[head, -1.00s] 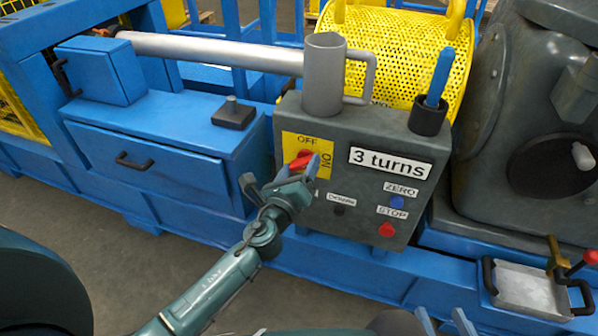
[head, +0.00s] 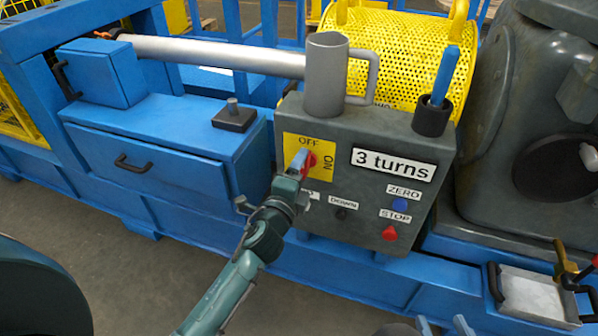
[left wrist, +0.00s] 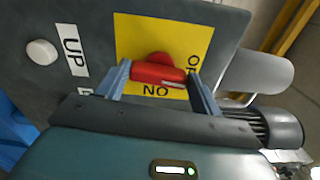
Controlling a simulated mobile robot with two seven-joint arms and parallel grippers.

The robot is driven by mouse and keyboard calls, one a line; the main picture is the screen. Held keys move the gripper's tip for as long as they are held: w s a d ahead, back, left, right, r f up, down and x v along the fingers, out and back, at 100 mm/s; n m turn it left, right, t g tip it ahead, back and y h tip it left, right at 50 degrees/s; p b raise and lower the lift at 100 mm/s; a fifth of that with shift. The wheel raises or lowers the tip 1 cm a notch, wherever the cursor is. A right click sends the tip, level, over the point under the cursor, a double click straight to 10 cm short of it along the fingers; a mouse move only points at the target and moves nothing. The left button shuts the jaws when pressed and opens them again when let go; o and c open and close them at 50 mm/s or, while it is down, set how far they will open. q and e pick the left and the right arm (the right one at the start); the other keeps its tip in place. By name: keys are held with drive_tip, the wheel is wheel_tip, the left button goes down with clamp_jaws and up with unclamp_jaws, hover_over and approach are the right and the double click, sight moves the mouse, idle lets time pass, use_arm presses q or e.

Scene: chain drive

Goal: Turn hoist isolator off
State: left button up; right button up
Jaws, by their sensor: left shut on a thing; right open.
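The hoist isolator is a red knob (head: 311,161) on a yellow plate (head: 291,143) marked OFF at the top and ON at the right, on the grey control box. My left gripper (head: 304,161) is at the knob, its fingers partly covering it. In the left wrist view the red knob (left wrist: 158,74) sits between the two fingers of the gripper (left wrist: 162,84), which is shut on it. The knob's bar lies along the line toward the OFF side, with ON beside it. My right gripper (head: 443,327) is open and empty at the bottom edge.
The grey box (head: 360,205) also bears a "3 turns" label, a blue ZERO button (head: 400,203), a red STOP button (head: 389,233) and a black DOWN button (head: 341,213). A grey jug (head: 325,80) and a dark cup (head: 432,117) with a blue-handled item stand on top.

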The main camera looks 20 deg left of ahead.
use_arm(q)
drive_tip(key=shift+n, duration=0.6)
use_arm(e)
drive_tip(key=shift+r, duration=0.1)
use_arm(q)
drive_tip(key=o, duration=1)
use_arm(e)
drive_tip(key=shift+d, duration=0.1)
